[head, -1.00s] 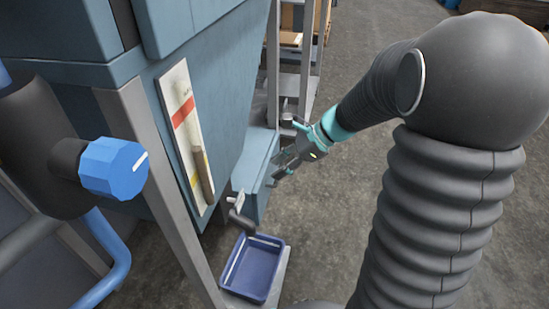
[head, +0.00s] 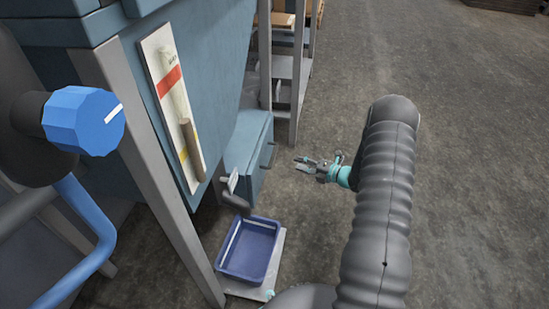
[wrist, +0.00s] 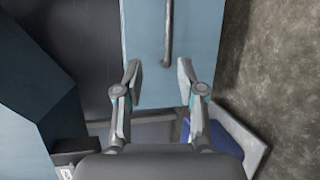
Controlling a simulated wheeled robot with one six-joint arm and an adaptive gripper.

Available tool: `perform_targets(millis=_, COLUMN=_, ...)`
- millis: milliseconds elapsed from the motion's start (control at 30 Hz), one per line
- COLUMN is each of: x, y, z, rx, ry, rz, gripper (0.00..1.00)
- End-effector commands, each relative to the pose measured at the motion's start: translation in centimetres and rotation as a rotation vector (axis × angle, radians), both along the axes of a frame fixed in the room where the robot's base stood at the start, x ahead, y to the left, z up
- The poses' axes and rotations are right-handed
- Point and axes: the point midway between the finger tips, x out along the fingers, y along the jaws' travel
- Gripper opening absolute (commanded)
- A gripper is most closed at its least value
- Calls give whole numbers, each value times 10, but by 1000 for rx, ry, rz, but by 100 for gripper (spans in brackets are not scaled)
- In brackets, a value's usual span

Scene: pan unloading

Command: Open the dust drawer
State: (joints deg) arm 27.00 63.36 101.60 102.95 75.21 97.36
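The dust drawer (head: 245,160) is a light blue box low under the blue machine body, left of my gripper in the head view. Its front carries a dark bar handle (head: 269,157). In the wrist view the drawer front (wrist: 200,45) fills the upper middle, and the handle (wrist: 168,35) runs upright just beyond the fingertips. My gripper (head: 302,162) is open and empty, apart from the handle, with floor showing between them in the head view. In the wrist view its two fingers (wrist: 160,76) are spread with nothing between them.
A blue tray (head: 249,250) sits on a low ledge below the drawer. A dark lever (head: 236,200) sticks out near the drawer's near end. A grey post frame (head: 288,75) stands behind it. The concrete floor (head: 460,120) to the right is clear.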

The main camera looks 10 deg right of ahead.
Motion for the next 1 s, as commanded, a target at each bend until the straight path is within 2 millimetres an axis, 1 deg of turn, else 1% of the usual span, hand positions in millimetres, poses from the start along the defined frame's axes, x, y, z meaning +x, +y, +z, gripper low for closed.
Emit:
perform_targets(millis=33, x=1, y=-4, z=-8, rx=21, ry=15, rz=-23, gripper=39)
perform_targets(millis=100, x=2, y=-7, z=-14, rx=38, ry=28, rz=-40, gripper=39)
perform_targets(millis=167, x=4, y=-7, z=-16, rx=47, ry=33, rz=-47, gripper=39)
perform_targets(millis=267, x=10, y=0, z=-18, rx=48, ry=34, rz=-48, gripper=39)
perform_targets(millis=367, x=20, y=10, z=-21, rx=47, ry=32, rz=-46, gripper=39)
perform_targets(millis=800, x=75, y=65, z=-36, rx=46, ry=32, rz=-44, gripper=39)
perform_targets(millis=1000, x=92, y=82, z=-40, rx=46, ry=33, rz=-45, gripper=39)
